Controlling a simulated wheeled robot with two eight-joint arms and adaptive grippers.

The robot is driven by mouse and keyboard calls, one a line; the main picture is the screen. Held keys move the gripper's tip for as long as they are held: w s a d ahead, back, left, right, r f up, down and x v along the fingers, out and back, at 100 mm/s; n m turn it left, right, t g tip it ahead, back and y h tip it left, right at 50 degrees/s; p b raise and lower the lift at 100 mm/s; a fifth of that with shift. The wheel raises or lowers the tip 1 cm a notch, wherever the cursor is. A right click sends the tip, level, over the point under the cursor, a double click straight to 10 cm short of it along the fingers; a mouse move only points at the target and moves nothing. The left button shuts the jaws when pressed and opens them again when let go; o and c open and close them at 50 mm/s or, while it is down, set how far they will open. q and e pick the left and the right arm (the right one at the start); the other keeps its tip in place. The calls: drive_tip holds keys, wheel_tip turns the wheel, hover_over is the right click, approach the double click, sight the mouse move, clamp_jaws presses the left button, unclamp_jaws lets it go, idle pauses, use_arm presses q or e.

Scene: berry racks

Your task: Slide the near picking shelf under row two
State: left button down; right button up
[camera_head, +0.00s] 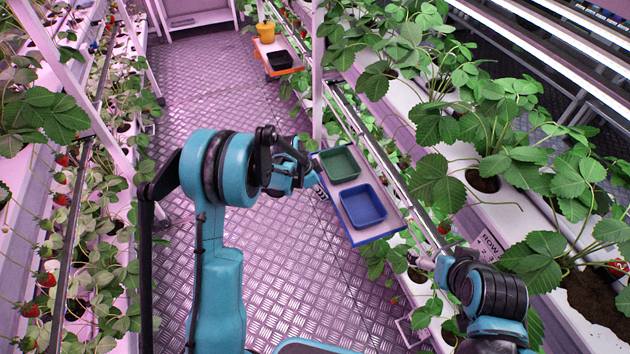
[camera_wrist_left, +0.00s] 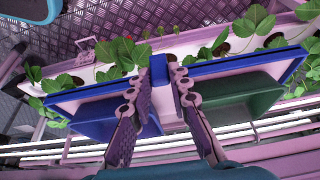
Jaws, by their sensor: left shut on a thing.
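The near picking shelf (camera_head: 347,185) is a pale board with a blue rim, beside the right-hand plant row. It carries a green tray (camera_head: 339,164) and a blue tray (camera_head: 363,206). My left gripper (camera_head: 311,172) is at the shelf's aisle-side edge. In the left wrist view, my left gripper (camera_wrist_left: 164,80) is shut on a blue handle (camera_wrist_left: 158,68) at the middle of the shelf's blue rim (camera_wrist_left: 90,91). The row two channel (camera_head: 497,232) bears a partly readable "ROW" label. My right gripper (camera_head: 426,263) is near the row's edge, its fingers too small to read.
A white post (camera_head: 318,70) stands between the shelves. Strawberry leaves overhang the shelf's row side. The metal aisle floor (camera_head: 290,265) is clear.

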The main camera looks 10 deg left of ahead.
use_arm(q)
drive_tip(key=s+d+b, duration=0.1)
drive_tip(key=s+d, duration=0.5)
drive_tip(key=s, duration=0.3)
drive_tip(key=shift+s+d, duration=0.3)
drive_tip(key=shift+s, duration=0.05)
drive_tip(key=c, duration=1.4)
unclamp_jaws()
drive_tip(key=v, duration=1.2)
drive_tip(key=shift+a, duration=0.1)
